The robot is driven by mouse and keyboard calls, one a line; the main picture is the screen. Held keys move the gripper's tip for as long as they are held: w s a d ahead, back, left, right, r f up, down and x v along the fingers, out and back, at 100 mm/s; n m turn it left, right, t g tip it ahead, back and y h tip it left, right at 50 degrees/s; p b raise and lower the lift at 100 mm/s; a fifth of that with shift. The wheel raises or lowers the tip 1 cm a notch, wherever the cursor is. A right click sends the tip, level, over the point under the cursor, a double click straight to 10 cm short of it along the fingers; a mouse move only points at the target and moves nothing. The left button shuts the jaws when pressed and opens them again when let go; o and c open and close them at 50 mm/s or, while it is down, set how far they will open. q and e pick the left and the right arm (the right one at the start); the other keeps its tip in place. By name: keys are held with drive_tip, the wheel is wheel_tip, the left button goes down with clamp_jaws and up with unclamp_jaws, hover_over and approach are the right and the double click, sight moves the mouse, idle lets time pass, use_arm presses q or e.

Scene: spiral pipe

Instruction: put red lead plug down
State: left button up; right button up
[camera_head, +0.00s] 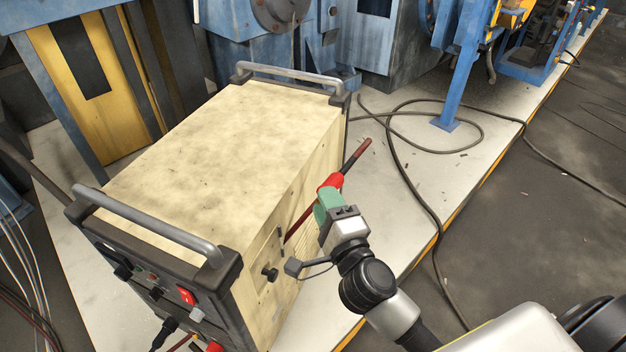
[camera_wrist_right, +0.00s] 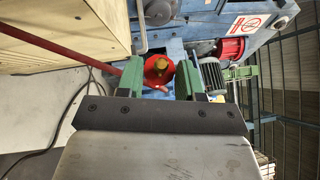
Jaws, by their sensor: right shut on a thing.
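The red lead plug (camera_head: 333,181) is held in my right gripper (camera_head: 326,202), beside the right side of the cream power unit (camera_head: 225,150). In the right wrist view the plug (camera_wrist_right: 158,70) sits between the two green fingers (camera_wrist_right: 160,80), its round end with a brass-coloured centre facing the camera. A dark red lead (camera_head: 300,222) runs along the unit's side near the gripper. The lead also shows in the wrist view (camera_wrist_right: 60,42). The plug is off the floor; its exact height is unclear. My left gripper is out of view.
The unit has metal handles (camera_head: 150,222) and a dark front panel with a red part (camera_head: 187,295). A dark cable (camera_head: 405,165) loops on the pale platform (camera_head: 400,120) to the right. A blue post (camera_head: 459,75) stands behind. Grey floor (camera_head: 560,210) lies beyond the platform's yellow edge.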

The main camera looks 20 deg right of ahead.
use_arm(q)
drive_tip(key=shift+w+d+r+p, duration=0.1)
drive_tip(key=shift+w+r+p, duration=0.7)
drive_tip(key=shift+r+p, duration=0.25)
use_arm(e)
drive_tip(key=s+f, duration=0.1)
drive_tip(key=s, duration=0.6)
drive_tip(key=shift+s, duration=0.35)
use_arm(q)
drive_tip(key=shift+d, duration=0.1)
use_arm(e)
drive_tip(key=shift+d, duration=0.1)
